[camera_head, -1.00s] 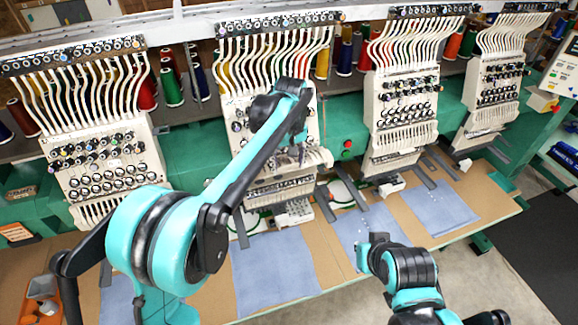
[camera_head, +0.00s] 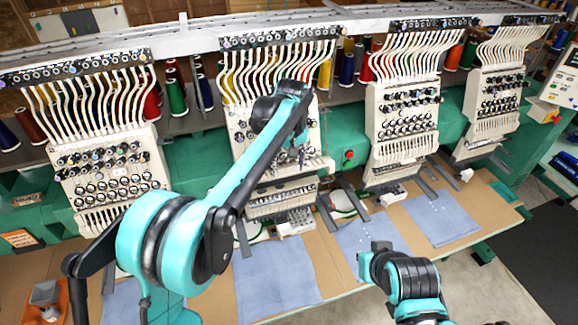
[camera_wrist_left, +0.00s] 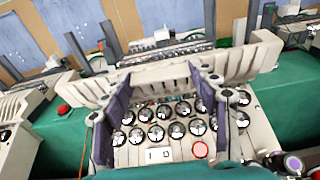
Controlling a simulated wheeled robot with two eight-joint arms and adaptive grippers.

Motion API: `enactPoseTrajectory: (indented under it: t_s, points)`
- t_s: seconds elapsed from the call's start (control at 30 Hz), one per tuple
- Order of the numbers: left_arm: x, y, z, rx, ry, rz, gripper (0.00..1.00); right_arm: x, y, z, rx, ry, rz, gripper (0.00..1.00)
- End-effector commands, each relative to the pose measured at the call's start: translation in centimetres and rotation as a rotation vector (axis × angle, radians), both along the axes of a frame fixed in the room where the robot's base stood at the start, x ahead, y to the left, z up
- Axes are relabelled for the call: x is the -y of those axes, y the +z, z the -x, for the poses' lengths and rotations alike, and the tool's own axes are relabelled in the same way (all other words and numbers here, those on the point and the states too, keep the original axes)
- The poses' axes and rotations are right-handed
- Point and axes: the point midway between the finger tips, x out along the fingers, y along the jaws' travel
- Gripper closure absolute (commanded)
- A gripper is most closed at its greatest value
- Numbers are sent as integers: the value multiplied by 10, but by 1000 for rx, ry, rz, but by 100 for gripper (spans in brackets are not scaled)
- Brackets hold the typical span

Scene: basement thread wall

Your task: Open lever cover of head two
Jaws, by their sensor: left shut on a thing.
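Head two (camera_head: 240,125), a cream embroidery head with rows of black knobs, is second from the left in the head view. My left gripper (camera_head: 298,152) is at its lower front, partly hidden by my arm. In the left wrist view, the gripper (camera_wrist_left: 160,95) has its two purple-grey fingers apart, on either side of the knobs, and is shut on the lever cover (camera_wrist_left: 160,70). The cover is a long cream ribbed panel standing out from the head. Its exact contact with the fingertips is hard to make out. My right gripper (camera_head: 372,258) is low in front of the table, its jaws unclear.
Similar heads stand to the left (camera_head: 105,170) and right (camera_head: 405,120). Blue cloths (camera_head: 275,275) lie on the brown table (camera_head: 330,265) below. A red button (camera_head: 349,155) sits on the green beam beside head two. Open floor lies front right.

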Motion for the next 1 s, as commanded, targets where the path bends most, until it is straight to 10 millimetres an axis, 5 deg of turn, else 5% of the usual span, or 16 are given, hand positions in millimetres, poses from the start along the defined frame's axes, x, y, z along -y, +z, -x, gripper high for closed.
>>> enactPoseTrajectory:
  t_s: [0.03,0.07,0.13,0.57,1.0]
  points:
    - [-2,0,-3,9,2,-3,92,0,0,0,0,0,0,100]
    - [-2,0,-3,9,3,-3,32,0,0,0,0,0,0,100]
    - [-2,0,-3,7,3,-3,19,0,0,0,0,0,0,100]
    - [0,10,0,3,1,-1,19,0,0,0,0,0,0,100]
    - [1,97,5,3,2,-1,19,0,0,0,0,0,0,100]
